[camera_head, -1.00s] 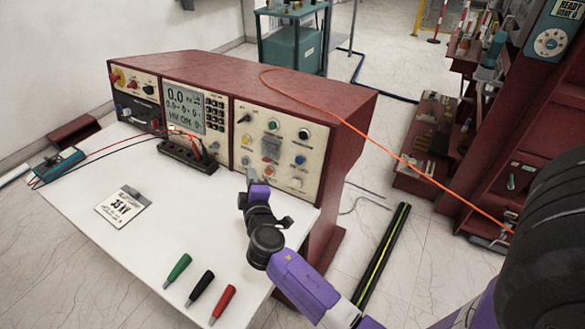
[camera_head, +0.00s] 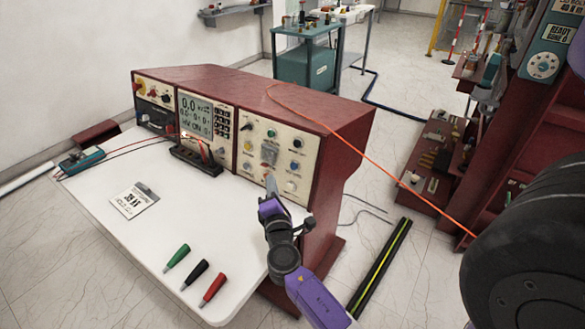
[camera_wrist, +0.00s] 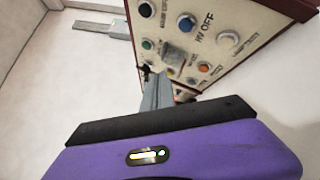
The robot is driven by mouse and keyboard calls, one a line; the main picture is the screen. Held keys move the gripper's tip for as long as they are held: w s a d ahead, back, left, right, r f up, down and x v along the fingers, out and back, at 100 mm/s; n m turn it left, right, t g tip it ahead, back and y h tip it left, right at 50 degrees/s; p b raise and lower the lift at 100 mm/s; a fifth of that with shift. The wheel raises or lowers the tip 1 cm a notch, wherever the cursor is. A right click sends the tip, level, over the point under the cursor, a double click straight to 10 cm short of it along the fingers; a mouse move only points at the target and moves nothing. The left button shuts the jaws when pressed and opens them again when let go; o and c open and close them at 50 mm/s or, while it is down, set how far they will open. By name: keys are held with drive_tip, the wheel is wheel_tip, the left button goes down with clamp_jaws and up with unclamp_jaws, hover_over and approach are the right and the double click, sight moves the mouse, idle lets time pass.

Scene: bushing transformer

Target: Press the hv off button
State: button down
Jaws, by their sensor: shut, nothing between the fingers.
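The console's right-hand panel (camera_head: 276,158) carries several coloured buttons and knobs. In the wrist view the words HV OFF stand between a blue button (camera_wrist: 186,24) and a whitish button (camera_wrist: 228,40); I cannot tell from the lettering alone which one they name. In the head view the blue button (camera_head: 295,166) is above the whitish one (camera_head: 291,186) on the panel's right side. My gripper (camera_head: 271,184) is shut and empty, in front of the panel's lower edge, left of both buttons. In the wrist view its fingertips (camera_wrist: 155,78) overlap the panel's edge; contact cannot be told.
The white tabletop (camera_head: 165,225) holds a multimeter (camera_head: 82,160), a card (camera_head: 133,199) and several coloured probes (camera_head: 195,274). A black terminal block (camera_head: 196,158) stands before the display. An orange cable (camera_head: 370,150) runs across the console top to the right.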

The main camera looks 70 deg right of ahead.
drive_tip(key=s+d+f+b, duration=0.1)
drive_tip(key=s+d+f, duration=0.1)
drive_tip(key=d, duration=0.5)
drive_tip(key=shift+d+b, duration=0.4)
drive_tip(key=shift+d, duration=0.15)
idle(1.7)
drive_tip(key=shift+d, duration=0.25)
drive_tip(key=shift+s+d+f+b, duration=0.15)
drive_tip(key=shift+s+d+b, duration=0.05)
drive_tip(key=shift+d+b, duration=0.25)
idle(0.9)
drive_tip(key=shift+a, duration=0.1)
drive_tip(key=shift+w+a+r, duration=0.2)
drive_tip(key=shift+a, duration=0.55)
drive_tip(key=shift+w+a+r+p, duration=0.15)
drive_tip(key=shift+w+a+r, duration=0.05)
drive_tip(key=shift+a, duration=0.6)
drive_tip(key=shift+w+a+r+p, duration=0.15)
drive_tip(key=shift+a+p, duration=0.05)
drive_tip(key=shift+a, duration=0.55)
drive_tip(key=shift+w+a+r+p, duration=0.15)
drive_tip(key=shift+w+a+r, duration=0.05)
drive_tip(key=shift+a, duration=0.6)
